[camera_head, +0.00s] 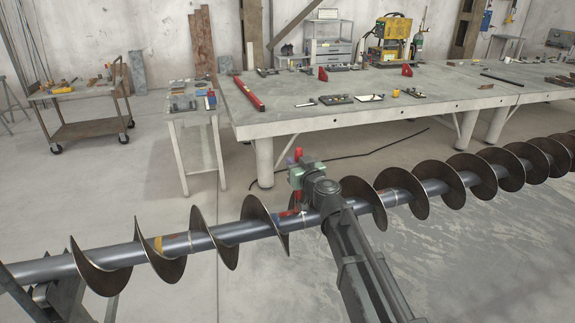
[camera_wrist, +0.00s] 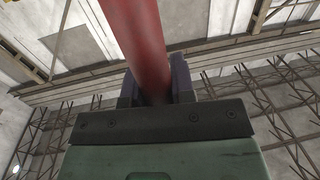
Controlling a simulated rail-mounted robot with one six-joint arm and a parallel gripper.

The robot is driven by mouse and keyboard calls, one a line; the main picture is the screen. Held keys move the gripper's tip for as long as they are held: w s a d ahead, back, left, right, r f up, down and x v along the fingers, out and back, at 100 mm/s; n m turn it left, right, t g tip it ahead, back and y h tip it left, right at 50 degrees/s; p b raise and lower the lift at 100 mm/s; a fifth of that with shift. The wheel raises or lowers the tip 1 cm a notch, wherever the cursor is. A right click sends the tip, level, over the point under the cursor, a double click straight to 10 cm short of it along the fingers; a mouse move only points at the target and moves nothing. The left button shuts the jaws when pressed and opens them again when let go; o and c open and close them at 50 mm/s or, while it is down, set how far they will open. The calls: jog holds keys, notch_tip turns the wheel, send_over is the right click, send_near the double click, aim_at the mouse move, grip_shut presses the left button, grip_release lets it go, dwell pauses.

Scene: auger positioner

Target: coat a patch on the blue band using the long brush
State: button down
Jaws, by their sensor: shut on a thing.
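My gripper (camera_head: 296,178) is above the auger shaft (camera_head: 230,232), near its middle. It is shut on a red round handle, taken to be the long brush (camera_head: 298,152), which shows above and below the jaws. In the wrist view the red handle (camera_wrist: 140,35) stands between the two dark fingers (camera_wrist: 156,85) and runs up out of frame. The brush's lower end is close to the shaft; I cannot tell whether it touches. A reddish mark (camera_head: 288,213) shows on the shaft there. A yellow-orange mark (camera_head: 160,244) is farther left. I cannot clearly make out the blue band.
Dark spiral flights (camera_head: 259,218) stand out from the shaft on both sides of my gripper. A long grey workbench (camera_head: 300,118) with tools is behind. A small table (camera_head: 193,119) and a cart (camera_head: 90,130) stand at the back left. The floor between is mostly clear.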

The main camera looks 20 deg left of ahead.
jog(key=shift+w+d, duration=0.1)
jog(key=shift+r, duration=0.1)
notch_tip(320, 180, up, 6)
jog(key=p, duration=0.6)
notch_tip(320, 180, up, 3)
jog(key=p, duration=0.3)
dwell(0.9)
